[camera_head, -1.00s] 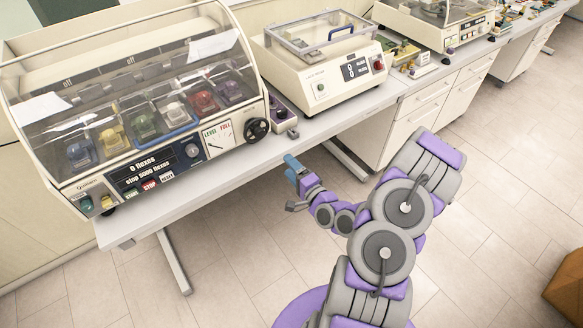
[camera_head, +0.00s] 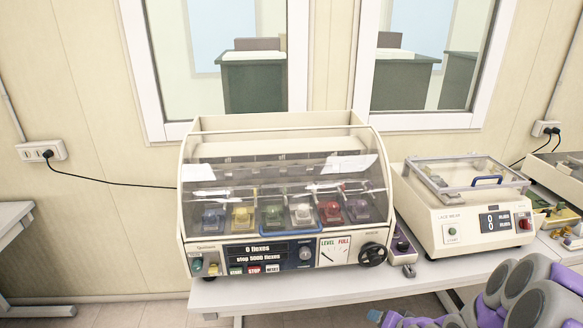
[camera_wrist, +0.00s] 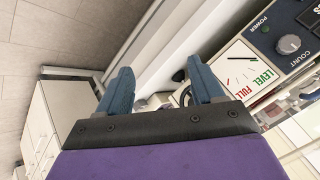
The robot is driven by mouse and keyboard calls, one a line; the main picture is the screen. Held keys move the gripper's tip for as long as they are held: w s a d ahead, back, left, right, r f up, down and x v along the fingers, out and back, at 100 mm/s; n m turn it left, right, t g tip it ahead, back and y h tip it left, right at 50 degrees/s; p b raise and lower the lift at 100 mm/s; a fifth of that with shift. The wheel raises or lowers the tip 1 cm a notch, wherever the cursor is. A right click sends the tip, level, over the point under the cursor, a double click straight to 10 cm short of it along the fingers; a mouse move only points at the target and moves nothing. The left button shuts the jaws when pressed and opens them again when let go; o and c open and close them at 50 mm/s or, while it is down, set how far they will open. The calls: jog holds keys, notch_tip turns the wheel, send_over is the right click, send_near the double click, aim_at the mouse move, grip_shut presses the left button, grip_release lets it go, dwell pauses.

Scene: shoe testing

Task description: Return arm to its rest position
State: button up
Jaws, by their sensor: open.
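My gripper (camera_wrist: 162,82) is open in the wrist view, with its two blue fingers spread apart and nothing between them. Beyond the fingers lie the white bench edge and a tilted view of the machine's LEVEL/FULL dial. In the head view, a blue fingertip of my gripper (camera_head: 376,315) shows at the bottom edge, in front of the bench. My purple and grey arm (camera_head: 525,290) is folded at the bottom right corner, partly cut off by the frame.
A flex-testing machine (camera_head: 282,175) with a clear cover and several coloured shoes stands on the white bench (camera_head: 310,288). A second tester (camera_head: 468,212) stands to its right. Another table (camera_head: 12,218) is at the left edge. Windows and a wall are behind.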

jog(key=s+a+r+n+g, duration=0.2)
jog(key=s+r, duration=0.4)
jog(key=s, duration=0.4)
jog(key=s+a+r+n+g+h+b, duration=0.1)
jog(key=s+a+r+g, duration=0.3)
jog(key=s, duration=0.7)
jog(key=s+a+r+n+g+h, duration=0.1)
jog(key=s+a+r+n+g, duration=0.2)
jog(key=s+r, duration=0.5)
jog(key=s+a+g, duration=0.1)
jog(key=s+a, duration=0.1)
jog(key=s, duration=0.1)
jog(key=shift+s+a+r+b, duration=0.2)
jog(key=shift+a+b, duration=0.1)
jog(key=shift+b, duration=0.1)
dwell(1.1)
